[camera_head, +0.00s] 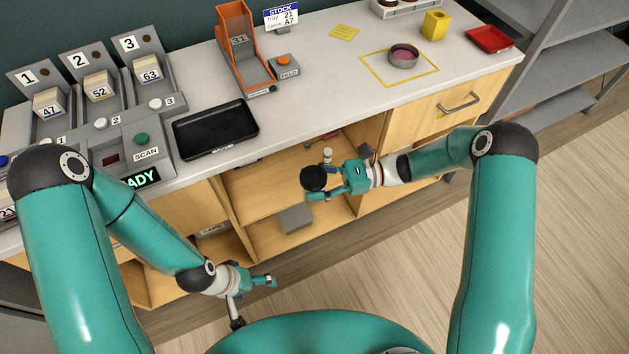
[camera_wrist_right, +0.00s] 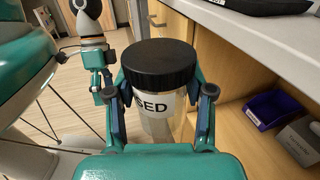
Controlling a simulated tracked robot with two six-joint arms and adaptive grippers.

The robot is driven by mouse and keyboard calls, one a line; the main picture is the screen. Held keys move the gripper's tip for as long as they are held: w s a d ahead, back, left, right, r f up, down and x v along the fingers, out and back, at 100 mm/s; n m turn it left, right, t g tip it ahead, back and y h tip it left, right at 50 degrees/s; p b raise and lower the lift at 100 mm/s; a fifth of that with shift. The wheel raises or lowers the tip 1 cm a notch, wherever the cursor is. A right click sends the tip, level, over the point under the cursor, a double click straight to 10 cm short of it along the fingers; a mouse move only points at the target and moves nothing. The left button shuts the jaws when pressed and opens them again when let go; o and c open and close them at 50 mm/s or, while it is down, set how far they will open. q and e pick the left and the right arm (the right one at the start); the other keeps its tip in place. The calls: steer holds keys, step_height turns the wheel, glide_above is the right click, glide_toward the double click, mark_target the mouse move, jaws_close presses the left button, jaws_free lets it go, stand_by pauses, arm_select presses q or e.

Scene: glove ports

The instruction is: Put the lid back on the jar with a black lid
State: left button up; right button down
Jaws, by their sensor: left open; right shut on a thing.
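The jar (camera_wrist_right: 160,122) is clear with a white label on which "SED" can be read. Its black lid (camera_wrist_right: 160,62) covers its mouth, and I cannot tell whether it is fully seated. My right gripper (camera_wrist_right: 160,98) is shut on the jar, one finger on each side, just below or beside the lid. In the head view the lid (camera_head: 313,178) shows as a black disc in front of the open cabinet, and the jar body under it is hidden. My left gripper (camera_head: 256,302) is open and empty, lower left of the jar, over the floor.
The open cabinet (camera_head: 258,188) behind the jar holds a grey box (camera_head: 295,219) and a small white item (camera_head: 327,156). A blue bin (camera_wrist_right: 274,108) shows in the right wrist view. The counter (camera_head: 330,85) above carries a black tray (camera_head: 215,128). The floor in front is clear.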

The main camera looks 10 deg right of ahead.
steer(key=s+d+r+m+t+h, duration=0.1)
steer(key=d+m+t, duration=0.3)
steer(key=d+t, duration=0.2)
steer(key=s+d+r+m+t+h, duration=0.1)
steer(key=d+m+t, duration=0.3)
steer(key=d, duration=0.5)
steer(key=shift+d+t+h, duration=0.2)
steer(key=shift+t+h, duration=0.5)
steer(key=shift+t, duration=0.4)
